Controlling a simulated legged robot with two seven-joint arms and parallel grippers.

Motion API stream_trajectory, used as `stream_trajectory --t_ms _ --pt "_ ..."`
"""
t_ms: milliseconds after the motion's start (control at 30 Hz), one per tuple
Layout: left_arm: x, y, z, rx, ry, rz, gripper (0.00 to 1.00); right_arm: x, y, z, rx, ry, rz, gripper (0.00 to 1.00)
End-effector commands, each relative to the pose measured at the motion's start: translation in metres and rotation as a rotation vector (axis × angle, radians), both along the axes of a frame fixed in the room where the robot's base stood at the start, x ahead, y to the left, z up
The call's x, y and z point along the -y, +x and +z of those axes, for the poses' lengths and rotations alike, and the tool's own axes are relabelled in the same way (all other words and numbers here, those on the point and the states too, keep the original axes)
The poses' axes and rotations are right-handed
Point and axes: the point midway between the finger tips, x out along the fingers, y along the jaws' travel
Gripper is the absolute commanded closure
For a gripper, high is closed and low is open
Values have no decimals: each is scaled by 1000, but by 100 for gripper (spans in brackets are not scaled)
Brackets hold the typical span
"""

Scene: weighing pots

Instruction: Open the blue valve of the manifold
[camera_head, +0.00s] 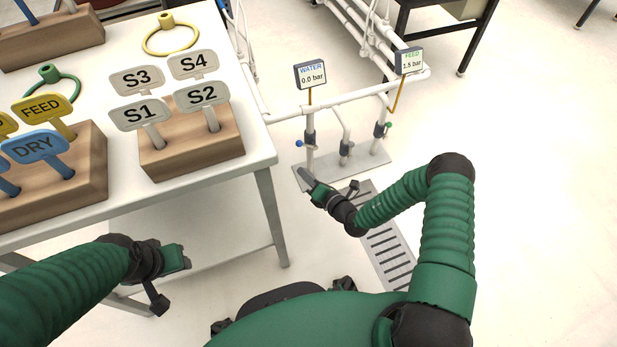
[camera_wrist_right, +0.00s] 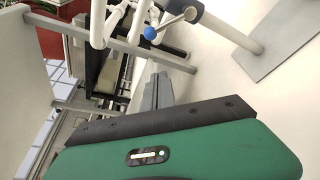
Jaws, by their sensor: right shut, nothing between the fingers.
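The manifold (camera_head: 350,108) is a run of white pipes on a grey base plate. Its blue valve knob (camera_head: 299,143) sticks out to the left of the left upright pipe. The knob also shows as a blue ball on a lever in the right wrist view (camera_wrist_right: 150,33). The WATER gauge (camera_head: 310,74) above it reads 0.0 bar. My right gripper (camera_head: 303,174) is shut and empty, below the blue knob and apart from it; its fingers show in the right wrist view (camera_wrist_right: 158,92). My left gripper (camera_head: 186,258) is beside the table's front edge; its jaw opening is unclear.
The FEED gauge (camera_head: 409,60) reads 1.5 bar, above a green valve knob (camera_head: 389,125). A white table (camera_head: 225,182) at left holds wooden blocks with S1 to S4 tags (camera_head: 140,113) and a yellow ring (camera_head: 170,40). A floor grate (camera_head: 388,245) lies below my right arm. The floor at right is clear.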

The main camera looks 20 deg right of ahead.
Motion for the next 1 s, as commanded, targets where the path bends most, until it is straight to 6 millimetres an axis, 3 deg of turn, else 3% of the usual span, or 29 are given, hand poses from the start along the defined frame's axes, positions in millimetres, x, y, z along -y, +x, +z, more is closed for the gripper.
stream_trajectory --t_ms 33,233,400,1000 --pt "0 0 -16 0 0 0 57 -5 11 -10 3 -1 4 100" --pt "0 0 -47 0 0 0 57 -18 51 -18 4 -1 4 100" --pt "0 0 -63 0 0 0 57 3 67 0 5 -3 1 100" --pt "0 0 -64 0 0 0 57 10 72 12 0 9 3 100"
